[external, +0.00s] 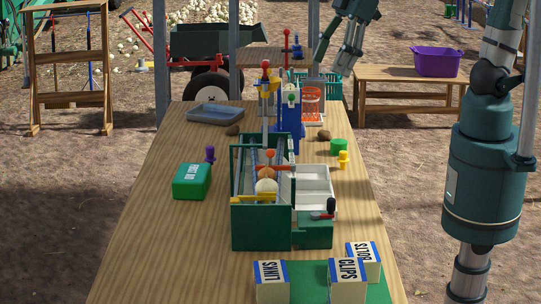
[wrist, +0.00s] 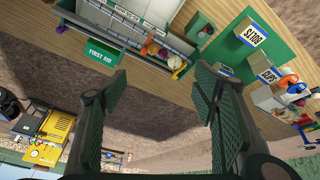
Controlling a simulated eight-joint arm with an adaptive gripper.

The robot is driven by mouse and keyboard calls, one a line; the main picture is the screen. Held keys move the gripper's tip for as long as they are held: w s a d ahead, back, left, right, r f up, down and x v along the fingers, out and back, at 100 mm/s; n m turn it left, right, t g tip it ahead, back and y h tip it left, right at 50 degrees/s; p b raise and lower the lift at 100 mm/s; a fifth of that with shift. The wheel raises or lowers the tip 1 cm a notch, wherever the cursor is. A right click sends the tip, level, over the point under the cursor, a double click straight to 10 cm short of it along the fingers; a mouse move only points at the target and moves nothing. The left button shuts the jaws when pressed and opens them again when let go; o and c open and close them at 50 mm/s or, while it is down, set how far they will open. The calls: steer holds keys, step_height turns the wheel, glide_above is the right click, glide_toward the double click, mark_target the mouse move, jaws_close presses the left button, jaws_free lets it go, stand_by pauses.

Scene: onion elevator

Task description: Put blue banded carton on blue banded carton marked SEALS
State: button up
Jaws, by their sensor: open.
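In the wrist view, BOLTS (wrist: 253,37) and CLIPS (wrist: 268,75) show at the upper right. I cannot make out a carton marked SEALS in either view. My gripper (external: 334,62) hangs high near the far end of the table, away from the cartons. In the wrist view my gripper (wrist: 160,85) has its fingers wide apart, with nothing between them.
A green elevator frame (external: 261,235) holding onions stands mid-table. Nearby are a green FIRST AID box (external: 191,181), a white tray (external: 316,184) and a grey-blue tray (external: 214,113). The cartons stand on a green mat (external: 310,273). The table's left front is clear.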

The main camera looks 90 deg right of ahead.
steer(key=s+d+f+m+t, duration=0.1)
steer(key=s+d+m, duration=0.2)
steer(key=s+d, duration=0.3)
steer(key=s+d+f+m+t+h, duration=0.1)
steer(key=s+d+f+m, duration=0.1)
steer(key=s+d, duration=0.4)
steer(key=shift+d+m+t, duration=0.3)
steer(key=shift+d+m, duration=0.2)
steer(key=shift+d, duration=1.7)
steer(key=shift+s+f, duration=0.1)
steer(key=shift+f, duration=0.1)
